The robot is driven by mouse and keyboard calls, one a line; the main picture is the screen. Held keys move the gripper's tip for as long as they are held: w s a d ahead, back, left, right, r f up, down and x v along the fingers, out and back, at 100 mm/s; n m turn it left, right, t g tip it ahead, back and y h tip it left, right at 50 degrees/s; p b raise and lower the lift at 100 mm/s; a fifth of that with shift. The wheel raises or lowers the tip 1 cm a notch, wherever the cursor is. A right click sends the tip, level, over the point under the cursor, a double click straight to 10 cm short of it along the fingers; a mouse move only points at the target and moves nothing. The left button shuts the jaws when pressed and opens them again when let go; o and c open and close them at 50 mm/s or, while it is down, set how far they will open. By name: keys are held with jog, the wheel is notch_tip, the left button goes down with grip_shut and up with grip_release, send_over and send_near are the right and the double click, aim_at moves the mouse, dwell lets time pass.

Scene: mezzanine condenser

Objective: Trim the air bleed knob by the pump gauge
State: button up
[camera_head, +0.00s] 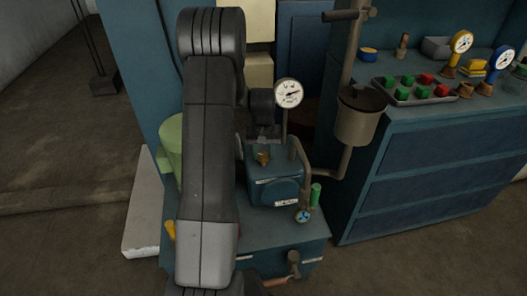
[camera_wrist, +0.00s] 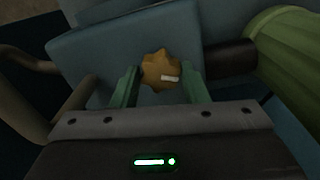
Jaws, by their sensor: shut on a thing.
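The air bleed knob (camera_wrist: 161,70) is a brass-coloured, lobed knob with a white mark on its face. It sits on the blue-teal pump housing (camera_wrist: 105,50). In the head view the knob (camera_head: 262,158) shows on top of the pump housing (camera_head: 277,190). My gripper (camera_wrist: 160,88) has its two green fingers closed on either side of the knob. In the head view my gripper (camera_head: 263,142) comes down from above and hides part of it. The pump gauge (camera_head: 288,93), a white round dial with a needle, stands on a stem just right of my gripper.
A bent pipe (camera_head: 302,155) and a grey-brown pot (camera_head: 360,118) stand right of the pump. A small blue gauge (camera_head: 303,216) and green handle (camera_head: 315,194) sit low in front. A cabinet (camera_head: 430,160) at right bears a tray (camera_head: 412,97) of coloured pieces. A green cylinder (camera_wrist: 290,55) lies close by.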

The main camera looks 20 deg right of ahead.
aim_at(264, 155)
jog(key=shift+n, duration=1)
jog(key=o, duration=1)
jog(key=shift+c, duration=0.2)
jog(key=shift+r, duration=0.1)
notch_tip(264, 155, up, 14)
jog(key=p, duration=0.2)
jog(key=shift+f, duration=0.2)
notch_tip(264, 155, down, 14)
jog(key=shift+r+b, duration=0.1)
jog(key=shift+b, duration=0.8)
